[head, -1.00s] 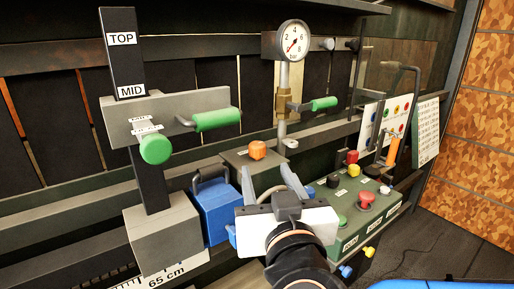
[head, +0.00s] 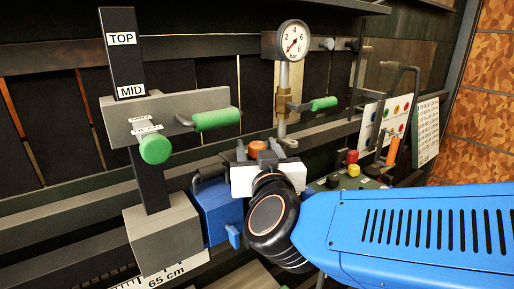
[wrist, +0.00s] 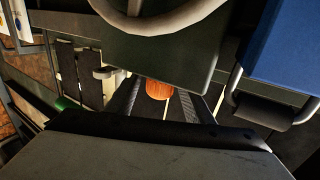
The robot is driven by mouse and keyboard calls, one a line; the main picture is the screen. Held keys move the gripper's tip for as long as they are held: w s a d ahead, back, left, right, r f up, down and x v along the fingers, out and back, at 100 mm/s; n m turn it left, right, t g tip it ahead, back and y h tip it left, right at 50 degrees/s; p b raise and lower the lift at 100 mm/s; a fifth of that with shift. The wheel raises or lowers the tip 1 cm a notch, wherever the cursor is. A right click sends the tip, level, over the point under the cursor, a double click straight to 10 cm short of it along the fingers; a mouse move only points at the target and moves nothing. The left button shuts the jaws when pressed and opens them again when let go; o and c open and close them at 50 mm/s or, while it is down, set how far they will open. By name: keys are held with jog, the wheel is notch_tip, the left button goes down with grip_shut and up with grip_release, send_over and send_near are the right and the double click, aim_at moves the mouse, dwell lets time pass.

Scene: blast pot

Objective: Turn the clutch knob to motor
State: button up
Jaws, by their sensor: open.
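An orange knob (head: 257,145) sits on a dark green box behind my gripper; its label is not readable, so I cannot tell whether it is the clutch knob. My gripper (head: 259,154) is open, with one finger on each side of the orange knob in the head view. In the wrist view the orange knob (wrist: 158,90) shows between the two fingers (wrist: 157,98), with no clear contact. A green round knob (head: 155,149) with small white labels is on the grey arm of the post at left, apart from my gripper.
A blue box (head: 217,212) with a handle is left of my gripper. A pressure gauge (head: 293,37) on a pipe and a green-handled lever (head: 322,104) rise behind. A control box with red (head: 352,156) and yellow buttons is partly hidden by my blue arm.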

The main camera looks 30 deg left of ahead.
jog(key=shift+c, duration=0.3)
jog(key=c, duration=1)
jog(key=shift+n+g+y, duration=2.7)
jog(key=shift+g, duration=0.6)
jog(key=shift+n+g+y, duration=0.6)
jog(key=shift+n+g, duration=0.6)
jog(key=shift+g, duration=0.5)
jog(key=shift+n+g+y, duration=0.3)
jog(key=shift+n+g, duration=0.7)
jog(key=shift+g, duration=0.6)
jog(key=shift+n+g, duration=0.8)
jog(key=shift+g, duration=0.4)
jog(key=shift+r+n+g, duration=0.1)
jog(key=shift+n+g, duration=0.3)
jog(key=shift+g, duration=0.3)
